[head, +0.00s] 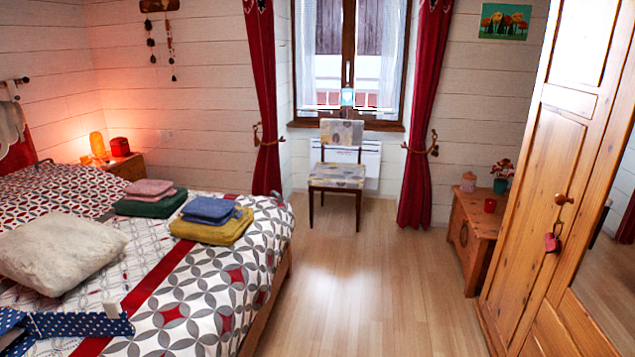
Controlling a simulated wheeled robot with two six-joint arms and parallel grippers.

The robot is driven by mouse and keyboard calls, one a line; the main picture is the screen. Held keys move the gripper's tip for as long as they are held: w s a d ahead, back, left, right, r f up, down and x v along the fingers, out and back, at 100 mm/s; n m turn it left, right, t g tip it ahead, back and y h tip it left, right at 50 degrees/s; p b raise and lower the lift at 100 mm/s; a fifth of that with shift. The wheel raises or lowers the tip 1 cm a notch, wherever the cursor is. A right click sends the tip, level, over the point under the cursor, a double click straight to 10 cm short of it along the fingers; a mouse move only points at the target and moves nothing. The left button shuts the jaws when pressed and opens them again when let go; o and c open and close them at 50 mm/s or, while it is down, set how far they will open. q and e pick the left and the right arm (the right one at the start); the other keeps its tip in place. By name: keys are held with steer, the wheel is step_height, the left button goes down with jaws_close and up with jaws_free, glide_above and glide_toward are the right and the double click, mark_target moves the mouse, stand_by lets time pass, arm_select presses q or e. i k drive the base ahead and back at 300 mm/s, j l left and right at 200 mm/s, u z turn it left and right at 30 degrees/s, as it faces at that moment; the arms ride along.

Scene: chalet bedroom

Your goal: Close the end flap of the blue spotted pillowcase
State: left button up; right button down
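The blue spotted pillowcase (80,325) lies at the near left edge of the bed, at the bottom left of the head view. It is dark blue with white dots, and a long strip of it runs to the right. A plainer blue part (10,322) shows at the picture's left edge. A small pale piece (112,308) stands at the strip's right end; I cannot tell what it is. Much of the pillowcase is cut off by the frame, so the state of its end flap cannot be made out. Neither gripper is in view.
The bed (190,306) has a red, grey and white patterned cover. A cream pillow (62,254) lies just behind the pillowcase. Folded towels, blue (210,210) on yellow and pink (149,188) on green, lie farther back. The wooden floor (345,290) right of the bed is clear.

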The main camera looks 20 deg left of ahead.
mark_target(112, 323)
steer(key=i+u, duration=0.25)
steer(key=u, duration=0.25)
steer(key=i+l+u, duration=0.15)
steer(key=u, duration=0.3)
steer(key=i+l+u, duration=0.2)
steer(key=u, duration=0.3)
steer(key=i+l+u, duration=0.25)
steer(key=u, duration=0.2)
steer(key=i+l+u, duration=0.3)
steer(key=l+u, duration=0.35)
steer(key=i+l+u, duration=0.15)
steer(key=l+u, duration=0.15)
steer(key=i+l+u, duration=0.1)
steer(key=l+u, duration=0.25)
